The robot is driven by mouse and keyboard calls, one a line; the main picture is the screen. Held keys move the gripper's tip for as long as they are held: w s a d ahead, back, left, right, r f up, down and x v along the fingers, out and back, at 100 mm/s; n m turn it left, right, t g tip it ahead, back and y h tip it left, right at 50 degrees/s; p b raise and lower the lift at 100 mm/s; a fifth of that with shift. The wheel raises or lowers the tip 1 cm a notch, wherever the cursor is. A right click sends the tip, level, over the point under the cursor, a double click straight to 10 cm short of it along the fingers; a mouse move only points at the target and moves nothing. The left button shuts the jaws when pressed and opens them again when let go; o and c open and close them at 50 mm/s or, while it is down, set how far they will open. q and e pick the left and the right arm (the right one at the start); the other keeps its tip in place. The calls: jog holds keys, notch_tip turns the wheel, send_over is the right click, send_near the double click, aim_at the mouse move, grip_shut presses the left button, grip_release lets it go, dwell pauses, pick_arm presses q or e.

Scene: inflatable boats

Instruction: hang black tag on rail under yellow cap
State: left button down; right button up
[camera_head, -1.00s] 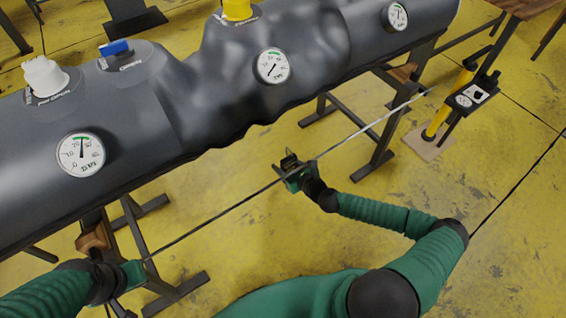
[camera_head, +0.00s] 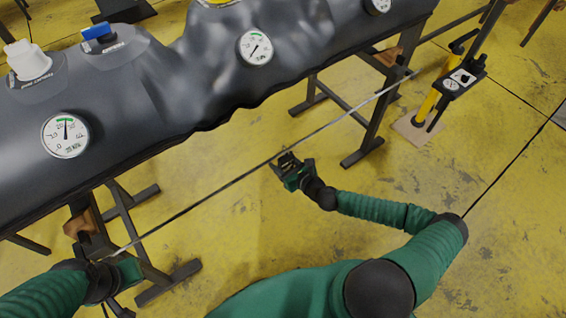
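The yellow cap (camera_head: 216,2) is cut by the top edge, on the middle of the dark grey boat tube (camera_head: 160,100). A thin grey rail (camera_head: 215,194) runs along the near side of the tube, from lower left to upper right. My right gripper (camera_head: 286,160) is just below the rail's middle; its dark fingers point up toward the rail, and their gap is unclear. My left gripper (camera_head: 112,264) is at the rail's lower left end, its fingers hard to make out. I cannot clearly pick out the black tag against the dark gripper parts.
A white cap (camera_head: 27,62) and a blue cap (camera_head: 97,34) sit on the tube, with round gauges (camera_head: 65,135) along its side. Dark stands (camera_head: 376,116) support the tube. A yellow pump (camera_head: 428,104) stands at right on a board. The yellow floor between is clear.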

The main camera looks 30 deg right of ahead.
jog(key=o, duration=1.5)
jog(key=shift+d, duration=0.1)
